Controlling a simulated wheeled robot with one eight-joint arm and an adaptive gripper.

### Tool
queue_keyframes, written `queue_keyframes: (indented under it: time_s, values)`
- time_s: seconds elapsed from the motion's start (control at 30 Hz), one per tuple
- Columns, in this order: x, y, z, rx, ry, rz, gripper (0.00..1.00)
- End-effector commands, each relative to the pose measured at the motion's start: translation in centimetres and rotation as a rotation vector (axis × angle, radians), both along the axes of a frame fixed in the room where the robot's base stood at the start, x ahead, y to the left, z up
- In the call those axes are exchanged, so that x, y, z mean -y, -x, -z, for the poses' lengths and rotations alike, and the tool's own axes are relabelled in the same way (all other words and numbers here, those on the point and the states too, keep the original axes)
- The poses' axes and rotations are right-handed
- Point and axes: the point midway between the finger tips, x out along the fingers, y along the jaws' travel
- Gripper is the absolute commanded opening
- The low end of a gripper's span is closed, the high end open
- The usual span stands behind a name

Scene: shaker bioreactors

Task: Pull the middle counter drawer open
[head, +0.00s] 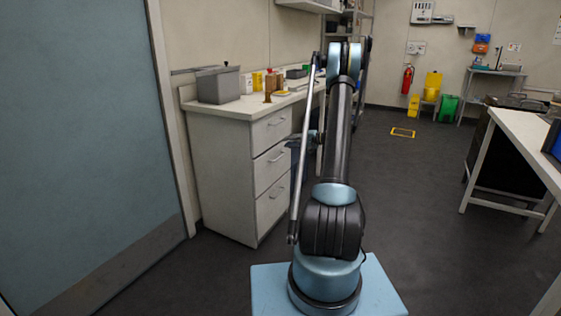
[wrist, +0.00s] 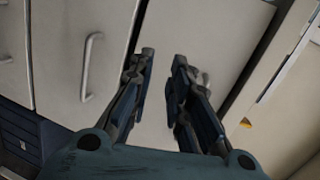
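The white counter cabinet (head: 222,175) stands left of my arm in the head view, with three closed drawers stacked in its front. The middle drawer (head: 264,172) has a bar handle (head: 277,156). The wrist view is turned sideways. There the middle drawer front (wrist: 66,75) appears left of the fingers, with its handle (wrist: 88,68) clear of them. My gripper (wrist: 164,65) is open, its fingers apart in front of what looks like the top drawer front (wrist: 210,35). In the head view the gripper is hard to make out beside the arm.
The top drawer (head: 268,129) and bottom drawer (head: 268,206) are shut. A grey box (head: 218,85) and small containers stand on the countertop. A blue door (head: 80,130) is at left. A white table (head: 530,135) stands at right, with open floor between.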

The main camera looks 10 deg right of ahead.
Motion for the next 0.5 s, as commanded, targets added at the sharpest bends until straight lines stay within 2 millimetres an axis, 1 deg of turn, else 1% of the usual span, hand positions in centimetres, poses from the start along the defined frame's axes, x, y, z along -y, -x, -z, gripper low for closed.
queue_keyframes:
  time_s: [0.03, 0.2, 0.4, 0.5]
  values:
    - [0.8, -0.7, 1.3, 0.009, -0.023, 0.008, 0.18]
    - [2.9, -2.4, 4.8, 0.041, -0.109, 0.03, 0.18]
    - [5.5, -3.4, 9.2, 0.082, -0.209, 0.056, 0.18]
    - [6.8, -3.5, 11.6, 0.104, -0.257, 0.069, 0.18]
